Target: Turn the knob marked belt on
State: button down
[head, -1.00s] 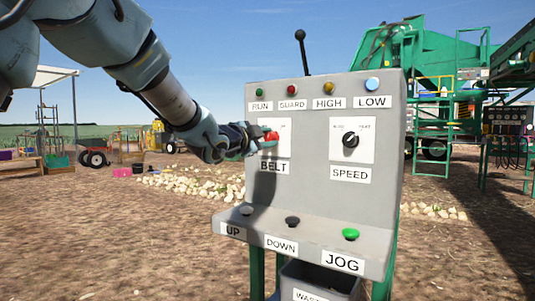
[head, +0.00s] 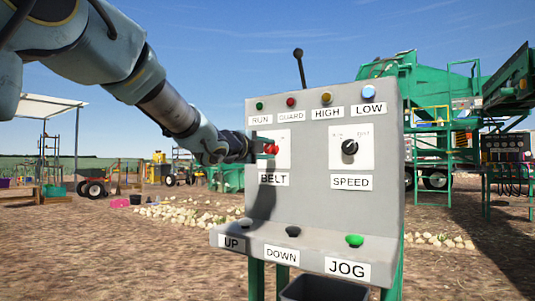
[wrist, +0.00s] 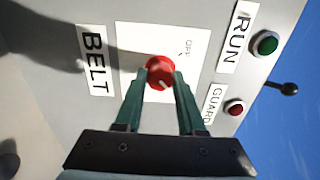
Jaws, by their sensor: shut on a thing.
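The red belt knob (head: 271,149) sits on a white plate above the BELT label (head: 274,180), at the left of the grey control panel (head: 305,220). In the wrist view the knob (wrist: 160,72) is between the two green fingertips of my gripper (wrist: 162,76), which is shut on it. A white mark shows on the knob's face. OFF is printed on the plate beside it; any other print there is hidden or unreadable. In the head view my gripper (head: 258,149) reaches the knob from the left and covers part of the plate.
The black speed knob (head: 349,147) is to the right. Lamps labelled RUN, GUARD, HIGH and LOW line the top. A black lever (head: 299,62) stands behind. UP, DOWN and green JOG (head: 354,240) buttons are on the lower shelf, above a dark bin (head: 325,288).

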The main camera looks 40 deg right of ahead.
dwell(0.3)
jog(key=c, duration=0.5)
grip_release()
jog(key=v, duration=1.1)
jog(key=shift+d, duration=0.1)
